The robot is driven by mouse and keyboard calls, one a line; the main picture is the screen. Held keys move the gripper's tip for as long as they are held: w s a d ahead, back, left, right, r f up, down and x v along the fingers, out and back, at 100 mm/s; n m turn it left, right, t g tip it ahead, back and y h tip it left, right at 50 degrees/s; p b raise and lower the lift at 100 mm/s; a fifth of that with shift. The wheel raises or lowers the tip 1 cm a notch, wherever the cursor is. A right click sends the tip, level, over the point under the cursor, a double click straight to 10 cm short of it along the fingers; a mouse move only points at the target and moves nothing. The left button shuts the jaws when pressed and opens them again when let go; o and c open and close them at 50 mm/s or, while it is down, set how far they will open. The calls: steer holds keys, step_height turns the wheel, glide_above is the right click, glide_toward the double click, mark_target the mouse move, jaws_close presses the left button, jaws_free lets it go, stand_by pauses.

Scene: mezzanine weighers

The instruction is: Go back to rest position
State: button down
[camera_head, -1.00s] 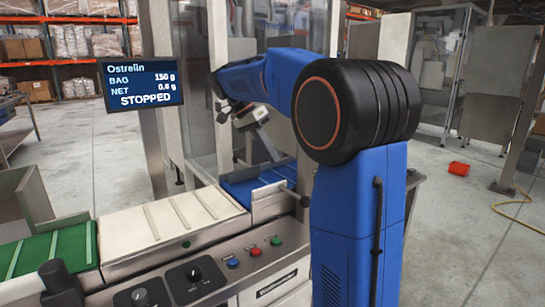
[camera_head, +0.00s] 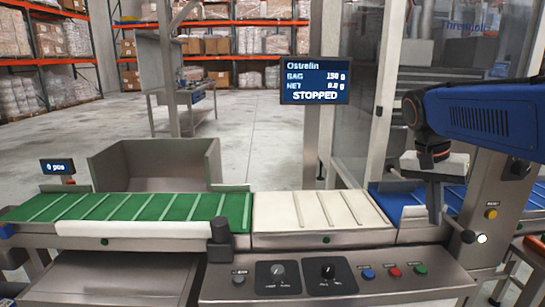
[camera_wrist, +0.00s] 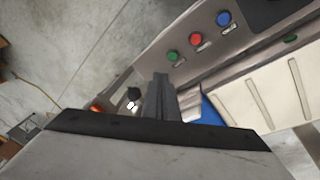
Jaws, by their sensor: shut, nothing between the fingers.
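My gripper (camera_head: 435,214) hangs at the right in the head view, in front of the blue belt (camera_head: 388,203) and near the right end of the control panel (camera_head: 345,291). Its fingers point down, are shut together and hold nothing. In the wrist view the shut fingers (camera_wrist: 160,98) show at the middle, with the panel's green, red and blue buttons beyond them. My blue arm reaches in from the right edge of the head view.
A white cleated belt (camera_head: 290,218) and a green belt (camera_head: 160,207) lie left of the blue one. A screen (camera_head: 315,80) reads STOPPED, 150 g bag, 0.0 g net. A steel bin (camera_head: 155,163) stands behind the green belt. Open floor lies behind.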

steer(key=s+a+f+n+t+y, duration=0.1)
steer(key=s+a+f+n+t, duration=0.1)
steer(key=s+a+f+n, duration=0.2)
steer(key=s+a+f+n+t+y, duration=0.2)
steer(key=s+a+f+n, duration=0.3)
steer(key=s+f, duration=0.5)
steer(key=shift+s+f+t, duration=0.2)
steer(key=shift+s+t, duration=0.3)
steer(key=shift+s, duration=0.3)
